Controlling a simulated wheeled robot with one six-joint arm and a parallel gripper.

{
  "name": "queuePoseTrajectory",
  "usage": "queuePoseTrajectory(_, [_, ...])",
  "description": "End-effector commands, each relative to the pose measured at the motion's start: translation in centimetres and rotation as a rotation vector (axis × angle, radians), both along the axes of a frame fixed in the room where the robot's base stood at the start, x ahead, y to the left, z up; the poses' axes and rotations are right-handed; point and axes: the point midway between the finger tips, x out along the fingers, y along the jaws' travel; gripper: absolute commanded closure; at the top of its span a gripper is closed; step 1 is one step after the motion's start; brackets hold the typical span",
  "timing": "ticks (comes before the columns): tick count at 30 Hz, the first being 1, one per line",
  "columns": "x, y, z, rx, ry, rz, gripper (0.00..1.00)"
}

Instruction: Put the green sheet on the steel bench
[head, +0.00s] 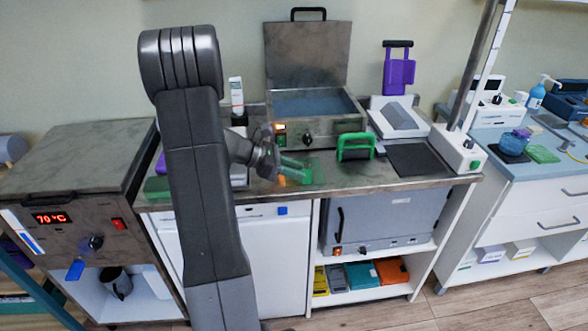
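The steel bench (345,182) has a grey metal top and runs across the middle of the head view. A thin, see-through green sheet (315,172) shows at the tip of my gripper (282,165), over the front part of the bench top. The gripper reaches in from the left. Its fingers are small and partly merge with the green, so I cannot tell whether they are closed on the sheet. I also cannot tell whether the sheet touches the bench top. My arm hides part of the bench's left side.
An open steel water bath (318,128) stands behind the gripper. A green-handled tool (355,147) and a dark mat (412,160) lie to the right. A steel oven reading 70 °C (92,245) stands left. A blue-topped counter (508,165) is at right.

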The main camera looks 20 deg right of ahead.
Motion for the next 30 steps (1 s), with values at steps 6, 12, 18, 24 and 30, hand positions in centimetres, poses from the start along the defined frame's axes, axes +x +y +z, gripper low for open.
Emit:
queuePoseTrajectory(6, [0.0, 0.0, 0.1, 0.0, 0.0, 0.0, 0.71])
queuePoseTrajectory(12, [0.3, 1.0, 1.3, -0.001, -0.003, 0.002, 0.71])
queuePoseTrajectory(18, [1.2, 4.8, 3.4, 0.0, -0.005, 0.004, 0.71])
queuePoseTrajectory(24, [2.0, 8.2, 5.4, -0.001, -0.003, 0.003, 0.71])
queuePoseTrajectory(30, [2.3, 10.0, 6.4, 0.0, -0.001, 0.002, 0.71])
